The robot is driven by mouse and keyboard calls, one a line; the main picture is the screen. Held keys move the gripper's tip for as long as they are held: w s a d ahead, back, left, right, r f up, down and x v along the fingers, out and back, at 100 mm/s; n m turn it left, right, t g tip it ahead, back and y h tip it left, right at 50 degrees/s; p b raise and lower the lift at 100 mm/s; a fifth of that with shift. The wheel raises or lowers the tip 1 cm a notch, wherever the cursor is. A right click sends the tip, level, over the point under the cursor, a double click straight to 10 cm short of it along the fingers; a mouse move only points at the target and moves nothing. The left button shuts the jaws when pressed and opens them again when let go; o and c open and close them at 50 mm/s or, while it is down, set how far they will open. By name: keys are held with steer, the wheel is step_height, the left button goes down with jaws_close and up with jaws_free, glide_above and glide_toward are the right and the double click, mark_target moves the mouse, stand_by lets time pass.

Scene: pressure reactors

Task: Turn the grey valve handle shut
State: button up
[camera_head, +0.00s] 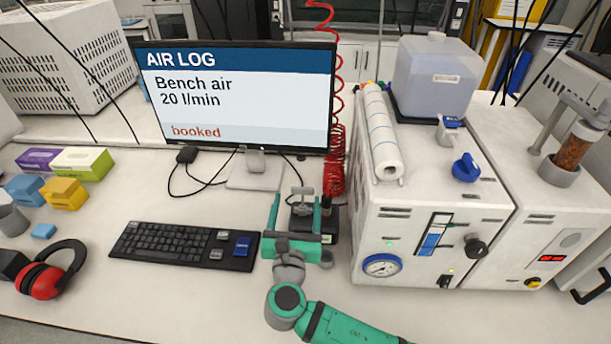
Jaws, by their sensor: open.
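A small grey valve handle (303,191), T-shaped on top, stands on a dark block (331,222) on the bench, in front of the monitor's right side. My teal gripper (296,200) is open, with one finger to the left of the handle and one to the right. The handle shows between the fingers. I cannot tell whether either finger touches it. The lower part of the valve is partly hidden by my gripper. The handle's exact turn angle is hard to read at this size.
A red coiled hose (335,150) rises behind the valve. A white instrument (400,225) with a gauge, black knob and blue handle (466,168) stands close on the right. A keyboard (185,245) lies left, before the monitor (235,95). Red ear defenders (42,282) lie far left.

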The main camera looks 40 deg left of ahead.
mark_target(303, 197)
steer(key=shift+w+d+f+n, duration=0.2)
steer(key=shift+w+d+n, duration=0.1)
steer(key=shift+w, duration=0.2)
steer(key=x, duration=1)
steer(key=shift+w, duration=0.15)
steer(key=shift+a, duration=0.1)
steer(key=shift+c, duration=0.4)
steer(key=c, duration=1)
